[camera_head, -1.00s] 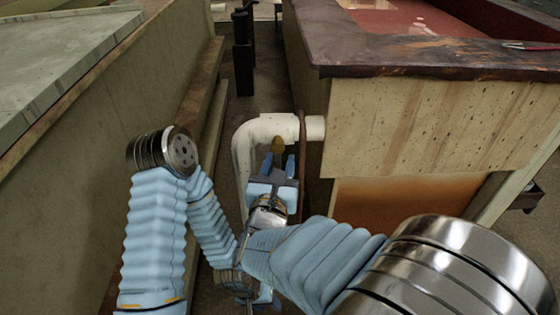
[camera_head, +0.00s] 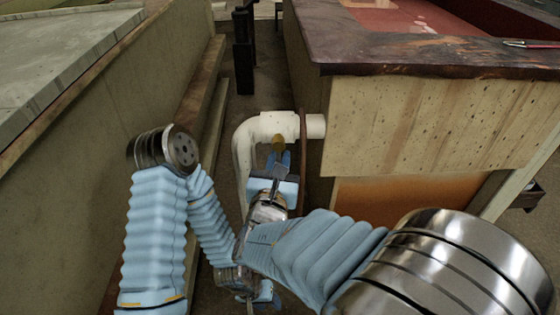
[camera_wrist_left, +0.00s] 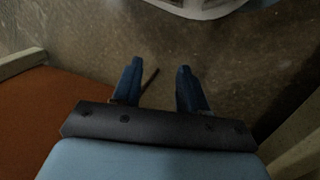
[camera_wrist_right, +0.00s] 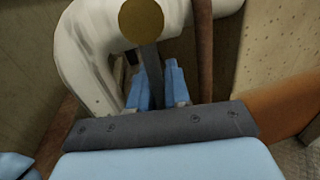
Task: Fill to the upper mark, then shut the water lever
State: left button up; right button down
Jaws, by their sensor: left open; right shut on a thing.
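The water lever is a grey bar (camera_wrist_right: 151,70) with a round brass-coloured knob (camera_wrist_right: 142,22) on its end, in front of a white pipe (camera_wrist_right: 85,50). In the head view the knob (camera_head: 278,143) shows just above my right gripper (camera_head: 281,162). The two blue fingers of my right gripper (camera_wrist_right: 160,85) are shut on the lever bar below the knob. My left gripper (camera_wrist_left: 157,82) is open and empty, above the brown floor. In the head view it is low down, mostly hidden behind my right arm. I see no water and no upper mark.
The white pipe (camera_head: 262,127) bends out of the side of a bench (camera_head: 400,125) at the right. A thin brown upright (camera_head: 302,160) stands close beside the lever. A long wall (camera_head: 90,150) bounds the left. A white rounded object (camera_wrist_left: 200,8) is at the left wrist view's top edge.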

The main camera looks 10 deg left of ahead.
jog(key=a+m+b, duration=0.1)
jog(key=m+b, duration=0.2)
jog(key=a+m+g+b, duration=0.1)
jog(key=m+b, duration=0.1)
jog(key=shift+s+a+r, duration=0.3)
jog(key=shift+s+a, duration=0.05)
jog(key=shift+s, duration=0.05)
